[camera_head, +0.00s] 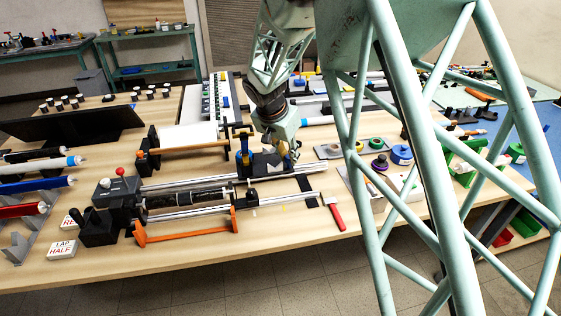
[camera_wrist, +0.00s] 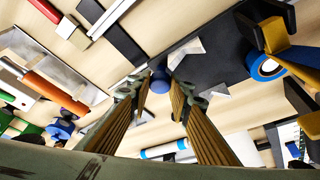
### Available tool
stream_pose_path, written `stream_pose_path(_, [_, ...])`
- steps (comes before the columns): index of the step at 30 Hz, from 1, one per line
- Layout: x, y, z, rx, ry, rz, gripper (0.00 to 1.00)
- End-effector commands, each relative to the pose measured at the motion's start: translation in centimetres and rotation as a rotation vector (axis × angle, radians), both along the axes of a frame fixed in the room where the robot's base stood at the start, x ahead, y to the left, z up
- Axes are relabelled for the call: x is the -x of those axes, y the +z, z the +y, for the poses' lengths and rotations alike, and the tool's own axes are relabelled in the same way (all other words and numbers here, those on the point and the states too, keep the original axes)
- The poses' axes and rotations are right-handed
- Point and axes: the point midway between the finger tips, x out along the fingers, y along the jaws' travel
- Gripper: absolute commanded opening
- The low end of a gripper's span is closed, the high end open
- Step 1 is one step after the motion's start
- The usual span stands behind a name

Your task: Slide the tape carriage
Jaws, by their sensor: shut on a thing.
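The tape carriage (camera_head: 263,163) is a dark block with pale angled pieces on top, near the right end of two silver rails (camera_head: 205,178). In the wrist view its dark plate (camera_wrist: 218,62) lies just beyond my fingertips. My gripper (camera_head: 293,152) is low at the carriage's right side. In the wrist view its fingers (camera_wrist: 160,88) come together around a small blue knob (camera_wrist: 159,76) beside the plate and are shut on it. The knob's lower part is hidden by the fingers. A blue tape roll (camera_wrist: 266,66) shows right of the plate.
An orange-handled bar (camera_head: 185,226) lies in front of the rails. A red-handled tool (camera_head: 333,213) lies to the right. Green and purple rolls (camera_head: 379,162) stand on a board at right. A "LAP HALF" sign (camera_head: 61,249) stands front left. Bare table shows along the front.

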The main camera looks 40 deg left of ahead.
Motion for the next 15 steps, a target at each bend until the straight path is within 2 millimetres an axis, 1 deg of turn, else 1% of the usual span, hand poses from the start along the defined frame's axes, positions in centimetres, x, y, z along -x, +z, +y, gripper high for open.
stream_pose_path(3, [-1.2, -0.2, -1.0, 0.002, -0.002, 0.001, 0.00])
stream_pose_path(6, [-1.7, -0.1, -1.4, 0.002, 0.000, 0.001, 0.00])
stream_pose_path(15, [-2.0, -0.1, -1.6, 0.002, 0.001, 0.001, 0.00])
